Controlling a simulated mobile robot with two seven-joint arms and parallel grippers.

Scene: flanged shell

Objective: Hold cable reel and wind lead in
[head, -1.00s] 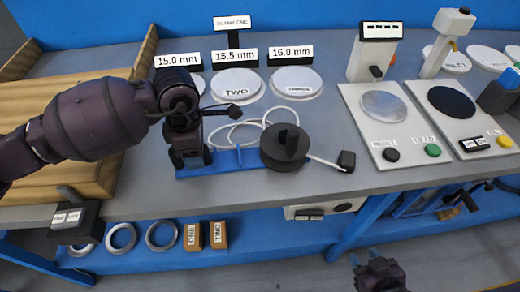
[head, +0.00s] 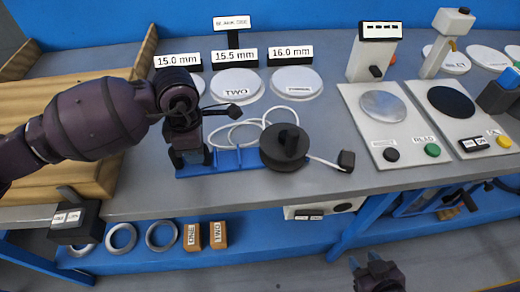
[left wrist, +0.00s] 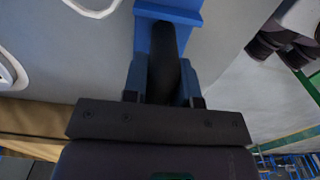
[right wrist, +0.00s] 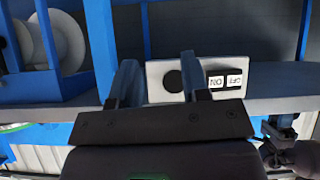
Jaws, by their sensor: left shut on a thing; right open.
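The cable reel has a black drum (head: 285,146) on a blue base (head: 232,162) near the front of the bench. A white lead (head: 262,122) loops loosely behind it, and a short piece runs right to a black end piece (head: 346,160). My left gripper (head: 190,157) is at the left end of the base. In the left wrist view it is shut on the reel's dark grip (left wrist: 166,65), with blue fingers on both sides. My right gripper (head: 366,260) is open and empty, low in front of the bench; its spread fingers show in the right wrist view (right wrist: 157,78).
White discs (head: 237,86) with size signs lie behind the reel. Two button panels (head: 383,122) stand to the right. A wooden tray (head: 60,100) is at the left. A shelf (head: 150,262) below holds rings and small boxes.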

